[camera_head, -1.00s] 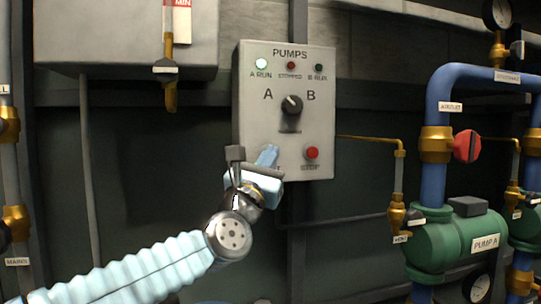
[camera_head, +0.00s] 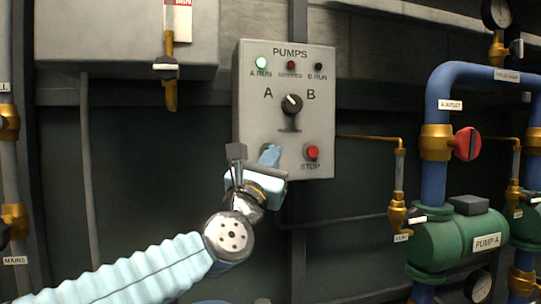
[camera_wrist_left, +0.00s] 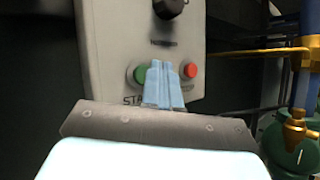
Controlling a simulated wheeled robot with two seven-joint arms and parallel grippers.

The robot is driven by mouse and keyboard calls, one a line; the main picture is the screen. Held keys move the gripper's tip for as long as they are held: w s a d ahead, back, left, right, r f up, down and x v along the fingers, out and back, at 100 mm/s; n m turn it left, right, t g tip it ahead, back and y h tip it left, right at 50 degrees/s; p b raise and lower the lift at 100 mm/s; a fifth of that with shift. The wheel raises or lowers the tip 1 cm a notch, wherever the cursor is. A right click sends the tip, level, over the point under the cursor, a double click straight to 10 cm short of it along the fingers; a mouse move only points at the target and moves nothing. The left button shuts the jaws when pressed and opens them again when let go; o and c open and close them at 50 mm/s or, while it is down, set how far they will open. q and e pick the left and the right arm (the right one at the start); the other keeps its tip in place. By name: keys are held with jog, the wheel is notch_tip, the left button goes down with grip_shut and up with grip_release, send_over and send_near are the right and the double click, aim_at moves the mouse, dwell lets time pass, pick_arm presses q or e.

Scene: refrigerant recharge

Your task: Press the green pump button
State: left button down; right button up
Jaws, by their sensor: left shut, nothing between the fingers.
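The grey PUMPS panel (camera_head: 285,85) hangs on the wall in the head view. The green button (camera_wrist_left: 140,75) shows at the lower left of the panel in the left wrist view, above a partly covered label. In the head view it is hidden behind my left gripper (camera_head: 270,154). The gripper's fingers (camera_wrist_left: 164,84) are shut and empty, in front of the panel and just right of the green button in the wrist view. Whether they touch the panel I cannot tell. The red STOP button (camera_head: 312,152) is to their right. My right gripper is not in view.
On the panel, the A RUN lamp (camera_head: 261,62) glows green and the selector knob (camera_head: 292,104) sits between A and B. Blue pipes (camera_head: 437,95), red-handled valve (camera_head: 467,145) and green PUMP A (camera_head: 458,240) stand to the right. A brass-fitted pipe (camera_head: 169,75) hangs left.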

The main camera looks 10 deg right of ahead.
pick_arm(q)
jog(key=shift+s+d+b, duration=0.1)
jog(key=shift+s+b, duration=0.85)
jog(key=shift+s, duration=1.55)
